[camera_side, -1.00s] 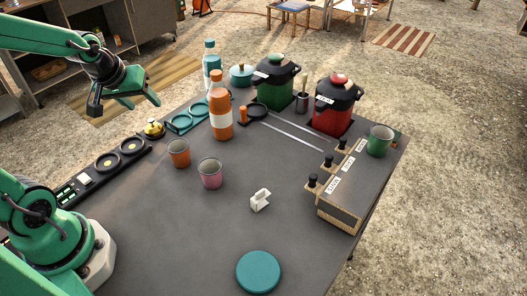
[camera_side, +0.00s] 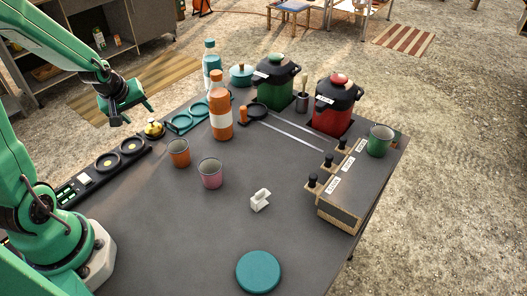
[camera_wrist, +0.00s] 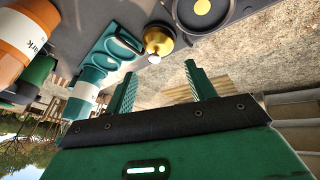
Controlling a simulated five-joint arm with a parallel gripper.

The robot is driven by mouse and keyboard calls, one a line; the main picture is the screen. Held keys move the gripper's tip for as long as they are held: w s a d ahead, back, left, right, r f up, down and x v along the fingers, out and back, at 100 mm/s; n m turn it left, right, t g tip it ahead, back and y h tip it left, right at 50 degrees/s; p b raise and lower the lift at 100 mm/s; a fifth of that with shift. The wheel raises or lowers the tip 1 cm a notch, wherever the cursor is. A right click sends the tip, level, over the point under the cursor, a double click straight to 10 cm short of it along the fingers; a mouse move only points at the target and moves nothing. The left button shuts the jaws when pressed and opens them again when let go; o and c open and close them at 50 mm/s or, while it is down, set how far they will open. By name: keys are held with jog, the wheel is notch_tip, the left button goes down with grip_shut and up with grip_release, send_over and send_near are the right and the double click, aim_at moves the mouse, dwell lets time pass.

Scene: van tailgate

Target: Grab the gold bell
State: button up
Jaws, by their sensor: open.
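The gold bell (camera_side: 153,129) sits upright near the table's left edge in the side view, between the black panel with round dials and the teal rings. In the wrist view the bell (camera_wrist: 158,40) shows at the top centre, beyond the fingertips. My gripper (camera_side: 137,117) is open and empty, in the air just left of and above the bell. In the wrist view its two green fingers (camera_wrist: 160,80) stand apart, with bare ground showing between them. The bell is apart from both fingers.
Close to the bell are the teal ring holder (camera_side: 186,117), the black dial panel (camera_side: 118,154), an orange cup (camera_side: 179,153) and an orange bottle (camera_side: 220,106). A pink cup (camera_side: 210,173) stands nearer the middle. The table's front middle is mostly clear.

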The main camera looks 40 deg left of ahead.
aim_at(149, 128)
jog(key=shift+x, duration=1)
jog(key=shift+f, duration=0.1)
jog(key=shift+x, duration=2.55)
jog(key=shift+d, duration=0.1)
jog(key=c, duration=0.8)
jog(key=shift+r, duration=5.05)
